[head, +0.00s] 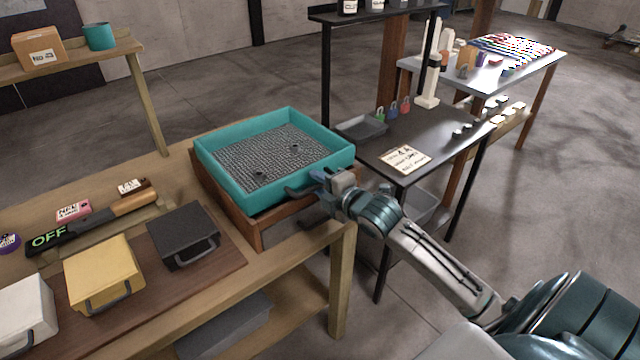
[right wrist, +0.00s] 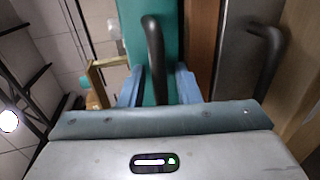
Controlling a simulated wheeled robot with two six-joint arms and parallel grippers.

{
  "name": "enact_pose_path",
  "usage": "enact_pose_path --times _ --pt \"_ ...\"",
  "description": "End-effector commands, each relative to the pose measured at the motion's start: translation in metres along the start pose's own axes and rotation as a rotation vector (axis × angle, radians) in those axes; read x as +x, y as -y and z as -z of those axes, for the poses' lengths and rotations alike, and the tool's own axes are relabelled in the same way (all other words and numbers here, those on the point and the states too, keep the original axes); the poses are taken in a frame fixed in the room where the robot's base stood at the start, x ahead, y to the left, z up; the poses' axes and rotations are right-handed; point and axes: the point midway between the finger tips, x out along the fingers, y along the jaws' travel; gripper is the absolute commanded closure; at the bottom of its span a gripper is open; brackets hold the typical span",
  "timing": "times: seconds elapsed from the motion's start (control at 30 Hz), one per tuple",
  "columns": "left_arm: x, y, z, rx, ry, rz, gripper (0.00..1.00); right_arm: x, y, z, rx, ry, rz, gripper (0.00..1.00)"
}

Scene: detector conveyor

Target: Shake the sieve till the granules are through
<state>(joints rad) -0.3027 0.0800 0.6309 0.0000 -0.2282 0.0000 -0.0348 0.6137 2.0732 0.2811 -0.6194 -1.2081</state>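The teal square sieve (head: 345,158) sits on a brown wooden frame (head: 262,226) at the table's right end. Its floor (head: 268,152) looks grey and grainy, with a few dark lumps on it; I cannot tell mesh from granules. What lies below is hidden. My right gripper (head: 322,186) is at the sieve's near right side, at its dark handle (head: 298,191). In the right wrist view, the handle (right wrist: 154,50) stands between the two blue fingers (right wrist: 158,85), with gaps beside it, so they look open around it. My left gripper is out of view.
Left on the table are a black case (head: 182,236), a yellow case (head: 102,272), a white case (head: 25,312) and a black strip reading OFF (head: 60,236). A dark side table (head: 440,150) with padlocks and a label stands close behind my right gripper.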

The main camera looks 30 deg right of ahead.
Motion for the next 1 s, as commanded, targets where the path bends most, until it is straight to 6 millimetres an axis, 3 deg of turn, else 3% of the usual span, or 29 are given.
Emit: enact_pose_path --times 0.07,0.2,0.47,0.8,1.0 --pt "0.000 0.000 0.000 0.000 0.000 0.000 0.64 0.000 0.000 0.000 0.000 0.000 0.000 0.74" --pt "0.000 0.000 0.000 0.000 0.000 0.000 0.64 0.000 0.000 0.000 0.000 0.000 0.000 1.00" --pt "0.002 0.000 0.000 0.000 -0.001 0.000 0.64 0.003 0.000 0.000 0.002 0.001 -0.001 1.00" --pt "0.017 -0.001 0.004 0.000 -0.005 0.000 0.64 0.046 -0.009 -0.001 0.003 0.001 -0.002 1.00" --pt "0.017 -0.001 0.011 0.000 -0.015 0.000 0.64 0.055 -0.011 -0.001 0.000 0.000 0.001 1.00"
